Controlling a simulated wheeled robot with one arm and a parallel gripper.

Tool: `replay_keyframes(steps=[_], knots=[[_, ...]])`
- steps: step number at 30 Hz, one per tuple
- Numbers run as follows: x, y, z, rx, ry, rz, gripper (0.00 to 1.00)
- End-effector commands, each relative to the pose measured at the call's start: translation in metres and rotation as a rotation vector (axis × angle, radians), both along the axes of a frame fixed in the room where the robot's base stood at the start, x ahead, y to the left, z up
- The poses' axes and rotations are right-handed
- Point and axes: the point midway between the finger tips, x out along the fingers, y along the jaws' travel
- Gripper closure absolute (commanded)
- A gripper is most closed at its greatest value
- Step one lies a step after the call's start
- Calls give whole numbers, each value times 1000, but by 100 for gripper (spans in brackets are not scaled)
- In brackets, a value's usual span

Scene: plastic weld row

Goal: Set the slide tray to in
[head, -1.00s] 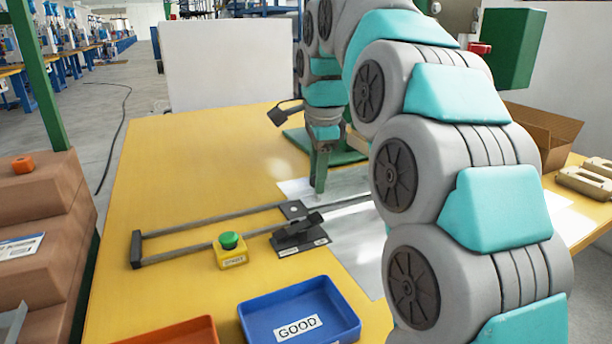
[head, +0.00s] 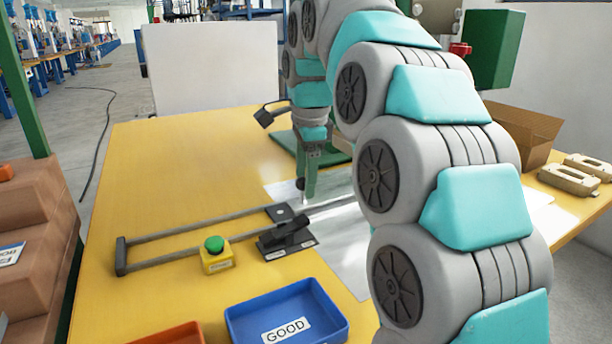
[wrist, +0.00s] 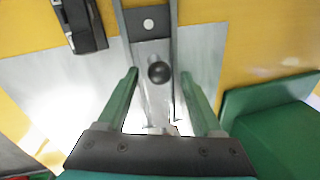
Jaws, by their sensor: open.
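The slide rails run across the table in the head view, from a dark end bar (head: 121,256) at the left to under my arm. A dark plate (head: 278,213) with a round fitting sits across them; it also shows at the top of the wrist view (wrist: 148,24). A black ball knob (wrist: 158,72) stands over the bright metal between the rails. My gripper (head: 305,198) points down above the rails. In the wrist view my gripper (wrist: 160,75) is open, one green finger on each side of the knob. Contact is not visible. The tray's outline is hard to make out.
A yellow box with a green button (head: 215,246) and a black clamp-like fixture (head: 286,236) stand in front of the rails. A blue GOOD tray (head: 240,325) is nearer. A green base (wrist: 275,120) is right of my gripper.

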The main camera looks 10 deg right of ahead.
Motion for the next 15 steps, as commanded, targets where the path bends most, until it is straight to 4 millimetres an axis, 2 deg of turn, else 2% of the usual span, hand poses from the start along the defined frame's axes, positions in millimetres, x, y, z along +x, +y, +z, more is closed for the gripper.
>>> replay_keyframes(steps=[8,15], knots=[[-3,-1,20,-1,-1,0,33],[-8,-2,46,1,-2,-2,33]])
